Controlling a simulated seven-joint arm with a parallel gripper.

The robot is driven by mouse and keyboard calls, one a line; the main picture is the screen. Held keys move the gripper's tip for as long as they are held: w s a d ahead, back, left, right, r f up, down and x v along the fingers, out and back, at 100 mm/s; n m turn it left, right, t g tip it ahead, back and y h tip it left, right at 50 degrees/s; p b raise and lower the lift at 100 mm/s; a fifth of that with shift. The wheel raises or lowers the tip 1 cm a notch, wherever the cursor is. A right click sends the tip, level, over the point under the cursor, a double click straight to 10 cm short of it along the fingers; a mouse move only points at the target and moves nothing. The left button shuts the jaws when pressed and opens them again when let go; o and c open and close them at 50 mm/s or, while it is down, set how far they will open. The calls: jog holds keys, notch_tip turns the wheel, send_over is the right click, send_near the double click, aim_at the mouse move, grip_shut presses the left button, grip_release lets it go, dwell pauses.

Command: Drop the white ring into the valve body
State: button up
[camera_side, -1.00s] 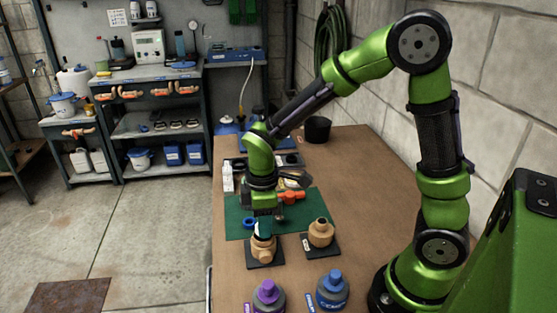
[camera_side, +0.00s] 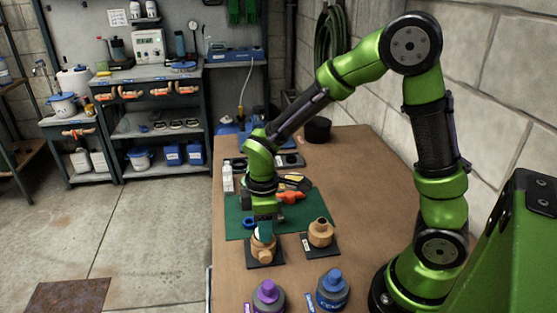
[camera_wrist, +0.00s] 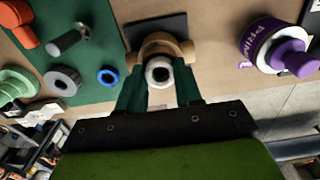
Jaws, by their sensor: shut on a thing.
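The tan valve body (camera_side: 263,252) stands on a dark square plate near the front of the table, and in the wrist view it (camera_wrist: 165,42) lies just beyond my fingertips. My gripper (camera_side: 264,230) points down over the valve body. In the wrist view the white ring (camera_wrist: 150,72) sits between the two dark green fingers of my gripper (camera_wrist: 159,88), which is shut on it. The ring overlaps the valve body's near opening in that view. I cannot tell whether it is above the opening or entering it. In the side view the ring is hidden.
A second tan fitting (camera_side: 321,233) stands on its own dark plate to the right. Purple (camera_side: 268,296) and blue (camera_side: 332,289) bottles stand at the front. A green mat (camera_side: 305,213) behind holds a blue ring (camera_wrist: 108,76), a grey ring (camera_wrist: 63,80) and an orange-handled part (camera_side: 291,197).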

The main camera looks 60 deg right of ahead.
jog(key=o, duration=1.5)
jog(key=shift+r, duration=0.1)
notch_tip(320, 180, up, 8)
dwell(0.4)
dwell(0.8)
jog(key=s+d+r+m+t+y, duration=0.1)
jog(key=s+r+m+t+y, duration=0.1)
jog(key=s+r+m+t, duration=0.5)
jog(key=s+r+m, duration=0.3)
jog(key=m, duration=0.2)
jog(key=shift+d+m, duration=0.3)
jog(key=shift+m, duration=0.1)
